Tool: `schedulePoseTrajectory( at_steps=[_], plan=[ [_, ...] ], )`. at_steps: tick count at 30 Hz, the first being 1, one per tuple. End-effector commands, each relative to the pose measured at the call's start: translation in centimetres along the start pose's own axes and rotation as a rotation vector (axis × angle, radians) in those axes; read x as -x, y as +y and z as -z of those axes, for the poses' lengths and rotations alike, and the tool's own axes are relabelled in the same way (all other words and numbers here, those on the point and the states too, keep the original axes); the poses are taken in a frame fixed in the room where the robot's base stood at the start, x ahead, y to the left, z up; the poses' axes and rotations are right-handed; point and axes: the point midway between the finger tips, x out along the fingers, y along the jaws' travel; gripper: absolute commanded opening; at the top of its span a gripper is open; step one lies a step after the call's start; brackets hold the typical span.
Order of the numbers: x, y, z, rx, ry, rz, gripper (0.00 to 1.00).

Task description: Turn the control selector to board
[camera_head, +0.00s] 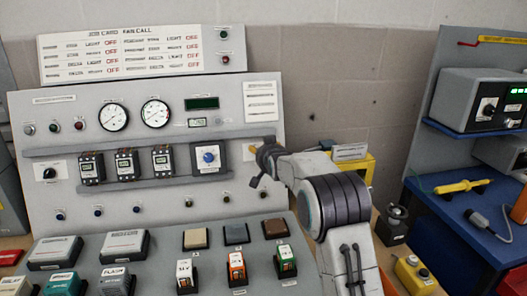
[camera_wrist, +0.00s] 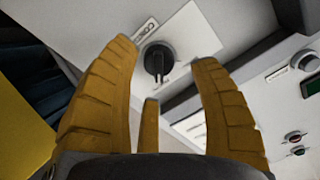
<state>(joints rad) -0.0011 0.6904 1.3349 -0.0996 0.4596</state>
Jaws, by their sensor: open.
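In the wrist view, a black round selector knob (camera_wrist: 158,62) sits on a white plate with a label beginning "CO", partly cut off by a finger. Its ridge points down in the picture. My gripper (camera_wrist: 166,54) is open, with yellow fingers on both sides of the knob and a third finger below it. I see no finger clearly touching it. In the head view, my gripper (camera_head: 252,150) is at the panel's right side, mostly hidden behind my wrist, and this knob cannot be made out there.
The grey control panel (camera_head: 120,215) carries gauges, breakers, a blue knob (camera_head: 208,156) and a black knob (camera_head: 48,172) at left. A shelf ledge (camera_head: 110,148) juts out beside my gripper. A blue bench (camera_head: 470,220) with instruments stands at right.

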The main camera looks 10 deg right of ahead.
Motion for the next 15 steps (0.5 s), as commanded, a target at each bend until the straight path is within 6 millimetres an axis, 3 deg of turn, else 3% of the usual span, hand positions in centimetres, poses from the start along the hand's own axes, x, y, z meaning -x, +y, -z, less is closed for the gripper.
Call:
schedulePoseTrajectory(
  at_steps=[6,15],
  plan=[
    [-1.6,0.0,0.1,0.0,-0.001,0.0,0.56],
    [-2.3,0.0,0.0,0.0,0.0,0.0,0.56]
  ],
)
